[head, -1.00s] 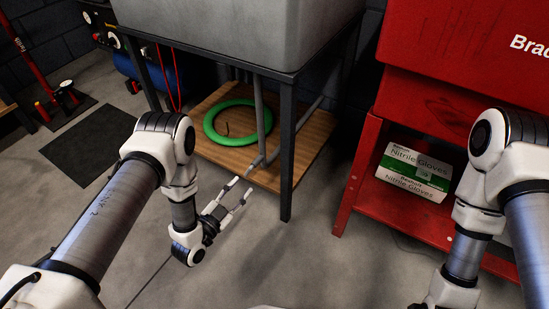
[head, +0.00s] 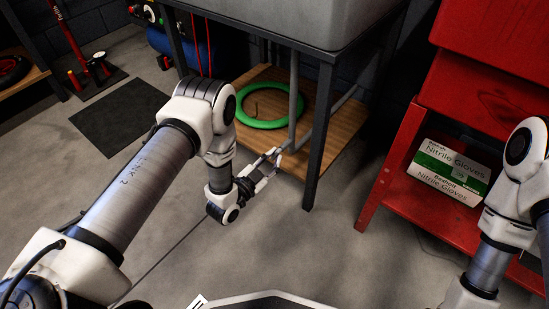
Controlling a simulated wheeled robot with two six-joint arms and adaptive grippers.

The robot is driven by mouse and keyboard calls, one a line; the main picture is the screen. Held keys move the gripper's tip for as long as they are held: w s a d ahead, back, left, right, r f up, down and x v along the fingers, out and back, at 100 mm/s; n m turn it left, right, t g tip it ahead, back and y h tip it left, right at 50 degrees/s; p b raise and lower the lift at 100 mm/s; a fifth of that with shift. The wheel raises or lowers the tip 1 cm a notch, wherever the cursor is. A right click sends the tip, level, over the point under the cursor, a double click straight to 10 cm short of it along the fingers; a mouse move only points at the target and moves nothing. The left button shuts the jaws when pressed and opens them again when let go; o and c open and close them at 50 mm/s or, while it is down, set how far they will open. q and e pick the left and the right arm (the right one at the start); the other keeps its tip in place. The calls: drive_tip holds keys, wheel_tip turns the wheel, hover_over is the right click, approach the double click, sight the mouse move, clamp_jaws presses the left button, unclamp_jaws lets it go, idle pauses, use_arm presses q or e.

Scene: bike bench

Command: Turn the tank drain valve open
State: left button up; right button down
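My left gripper (head: 275,158) reaches in front of the steel stand, close to the lower end of the grey pipe (head: 294,110). Its two fingers are apart and look empty; whether the tips touch the pipe's end fitting I cannot tell. A blue tank (head: 203,48) is partly visible at the back left, behind the stand's leg. I cannot make out a drain valve or its handle on it. My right arm shows at the right edge; its gripper is out of view.
A wooden shelf (head: 335,137) under the grey basin (head: 300,18) carries a green ring (head: 262,123). A dark stand leg (head: 320,130) is just right of my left gripper. A red cabinet (head: 405,160) with a glove box (head: 450,170) stands at right. Open floor lies in front.

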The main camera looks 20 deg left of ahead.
use_arm(q)
drive_tip(key=shift+w+a+r, duration=0.2)
drive_tip(key=shift+w+a, duration=0.05)
drive_tip(key=shift+a, duration=0.05)
clamp_jaws()
drive_tip(key=shift+w, duration=0.1)
drive_tip(key=n+p, duration=0.3)
drive_tip(key=n, duration=0.1)
drive_tip(key=shift+w+r, duration=0.1)
drive_tip(key=shift+w, duration=0.15)
drive_tip(key=shift+n+p, duration=0.55)
drive_tip(key=shift+n, duration=0.45)
drive_tip(key=shift+s+f, duration=0.1)
drive_tip(key=shift+f, duration=0.1)
drive_tip(key=shift+d, duration=0.1)
